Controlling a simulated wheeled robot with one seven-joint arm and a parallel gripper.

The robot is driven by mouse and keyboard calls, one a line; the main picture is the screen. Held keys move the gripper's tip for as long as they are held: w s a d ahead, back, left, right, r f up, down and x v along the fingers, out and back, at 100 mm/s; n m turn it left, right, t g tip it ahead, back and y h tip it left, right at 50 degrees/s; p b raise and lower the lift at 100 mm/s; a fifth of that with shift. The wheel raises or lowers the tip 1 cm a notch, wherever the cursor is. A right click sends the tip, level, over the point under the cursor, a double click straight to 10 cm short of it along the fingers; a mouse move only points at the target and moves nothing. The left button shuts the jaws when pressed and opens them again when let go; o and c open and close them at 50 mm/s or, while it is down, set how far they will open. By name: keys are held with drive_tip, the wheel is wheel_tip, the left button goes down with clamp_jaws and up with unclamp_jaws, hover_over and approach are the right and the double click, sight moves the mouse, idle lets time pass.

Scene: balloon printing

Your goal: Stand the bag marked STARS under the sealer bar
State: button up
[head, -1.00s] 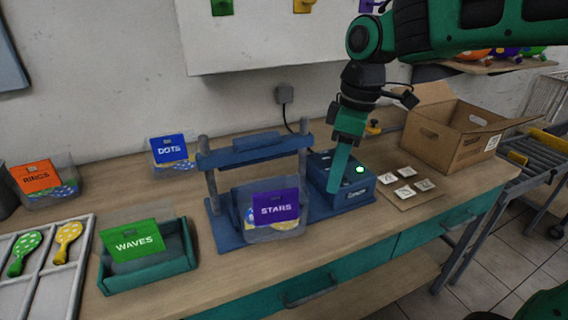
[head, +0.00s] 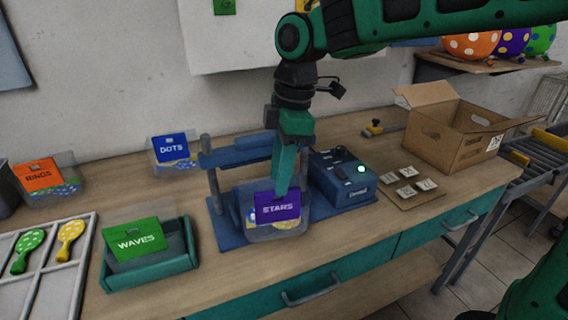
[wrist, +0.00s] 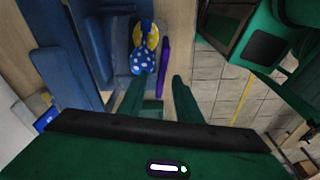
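The STARS bag (head: 263,231) is clear with a purple label and holds blue and yellow balloons. It stands upright on the blue base of the sealer, in front of the sealer bar (head: 237,152) in the head view. The bar is raised between two posts. My gripper (head: 283,186) points down at the top of the bag, partly hiding the bar's right side. In the wrist view, its two green fingers (wrist: 158,98) are apart, with the bag's purple label edge (wrist: 164,68) between their lines. I see no finger closed on it.
The sealer's blue control box (head: 343,180) with a lit green lamp is at right, beside white cards (head: 409,188) and a cardboard box (head: 450,140). The WAVES bag (head: 136,240) sits in a green tray at left. DOTS (head: 172,152) and RINGS (head: 40,180) bags stand behind.

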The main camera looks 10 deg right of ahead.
sight(276, 199)
drive_tip(key=f, duration=0.5)
drive_tip(key=a+f, duration=0.1)
drive_tip(key=f, duration=0.2)
drive_tip(key=shift+a+f, duration=0.1)
drive_tip(key=shift+f, duration=0.25)
drive_tip(key=shift+c, duration=0.3)
clamp_jaws()
